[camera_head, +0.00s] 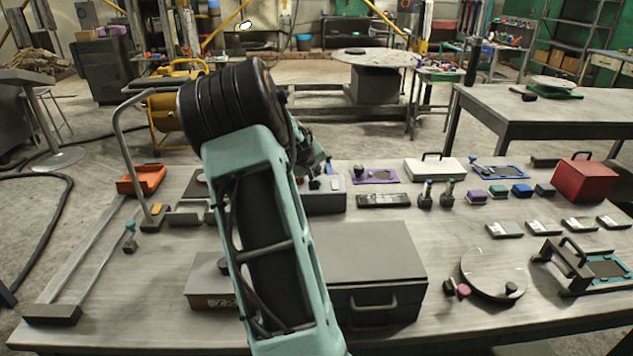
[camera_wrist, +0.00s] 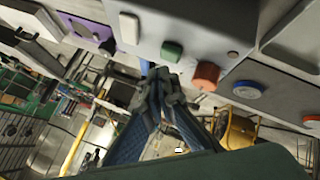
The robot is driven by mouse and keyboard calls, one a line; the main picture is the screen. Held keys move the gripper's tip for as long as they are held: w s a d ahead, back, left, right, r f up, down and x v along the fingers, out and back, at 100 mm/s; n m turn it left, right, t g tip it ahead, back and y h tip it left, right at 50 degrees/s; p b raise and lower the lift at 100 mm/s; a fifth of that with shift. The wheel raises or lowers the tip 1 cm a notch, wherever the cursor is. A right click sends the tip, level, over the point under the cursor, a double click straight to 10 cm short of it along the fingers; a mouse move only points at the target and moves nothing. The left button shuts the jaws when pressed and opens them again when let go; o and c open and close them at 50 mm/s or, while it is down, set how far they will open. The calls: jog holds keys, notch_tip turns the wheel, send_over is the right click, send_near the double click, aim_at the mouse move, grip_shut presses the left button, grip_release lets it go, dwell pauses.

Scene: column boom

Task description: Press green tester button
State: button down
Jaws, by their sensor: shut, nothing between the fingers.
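The green tester button (camera_wrist: 172,51) is a rounded block on the face of a grey tester box (camera_wrist: 200,22). It sits between a white button (camera_wrist: 129,28) and an orange-red round button (camera_wrist: 206,75). My gripper (camera_wrist: 160,76) is shut and empty, its tips close beside the green button in the wrist view. I cannot tell whether they touch it. In the head view the tester box (camera_head: 326,202) stands mid-table. My gripper (camera_head: 316,181) is over it, partly hidden by my arm, and the green button cannot be made out there.
A large grey case (camera_head: 375,265) with a handle stands in front of the tester box. A purple plate (camera_head: 360,177) and a black block (camera_head: 384,201) lie to its right. A red box (camera_head: 585,181) stands at the right.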

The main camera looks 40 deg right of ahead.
dwell(0.6)
jog(key=shift+f+b, duration=0.45)
jog(key=shift+b, duration=0.1)
jog(key=shift+f+b, duration=0.45)
jog(key=shift+f, duration=0.05)
dwell(0.4)
jog(key=shift+r, duration=0.1)
jog(key=shift+r+p, duration=0.4)
jog(key=shift+r, duration=0.4)
jog(key=shift+r+p, duration=1.4)
jog(key=shift+r, duration=1.2)
